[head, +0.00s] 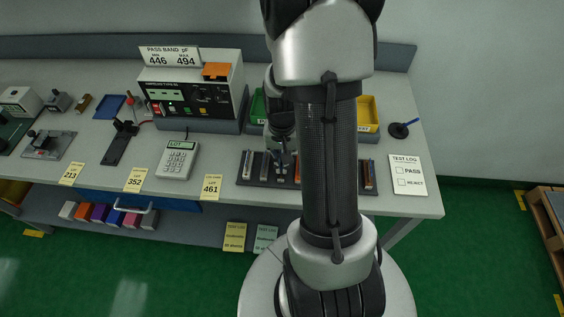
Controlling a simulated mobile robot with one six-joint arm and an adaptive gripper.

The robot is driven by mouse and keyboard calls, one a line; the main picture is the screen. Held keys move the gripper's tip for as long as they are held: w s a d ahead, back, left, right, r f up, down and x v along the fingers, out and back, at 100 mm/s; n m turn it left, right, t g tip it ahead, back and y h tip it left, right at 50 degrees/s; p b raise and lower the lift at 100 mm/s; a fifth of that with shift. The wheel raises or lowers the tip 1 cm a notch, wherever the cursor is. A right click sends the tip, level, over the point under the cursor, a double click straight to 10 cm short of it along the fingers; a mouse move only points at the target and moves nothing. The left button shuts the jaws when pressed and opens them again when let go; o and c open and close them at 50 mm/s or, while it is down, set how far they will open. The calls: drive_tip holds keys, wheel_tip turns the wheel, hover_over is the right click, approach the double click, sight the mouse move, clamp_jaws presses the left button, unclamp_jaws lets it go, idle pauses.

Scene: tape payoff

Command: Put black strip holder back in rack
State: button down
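The dark rack (254,184) lies near the front edge of the bench, with several upright strip holders in it. A dark holder (248,161) shows at its left end and a brown-red one (369,174) at its right end. My gripper (282,170) points down over the left half of the rack, among the holders. Its fingers are small and dark here, and I cannot tell whether they hold the black strip holder. My arm hides the middle and right part of the rack.
A tester (190,97) with a pass band sign stands behind left. A calculator (179,160) and a black fixture (121,143) lie left of the rack. Green (257,106) and yellow (370,112) bins stand behind it. A test log sheet (407,175) lies to the right.

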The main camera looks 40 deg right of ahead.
drive_tip(key=shift+f, duration=0.1)
drive_tip(key=c, duration=1.8)
unclamp_jaws()
wheel_tip(320, 180, up, 12)
drive_tip(key=p, duration=0.4)
drive_tip(key=a+r+n+t, duration=0.2)
drive_tip(key=a+r+n, duration=0.2)
drive_tip(key=a+r, duration=0.65)
drive_tip(key=s+a+r+n+t, duration=0.2)
drive_tip(key=s+a+r+n, duration=0.3)
drive_tip(key=s+a, duration=0.4)
drive_tip(key=shift+s+a+r+n+t, duration=0.2)
drive_tip(key=shift+a+r+n+t, duration=0.15)
drive_tip(key=shift+r, duration=0.55)
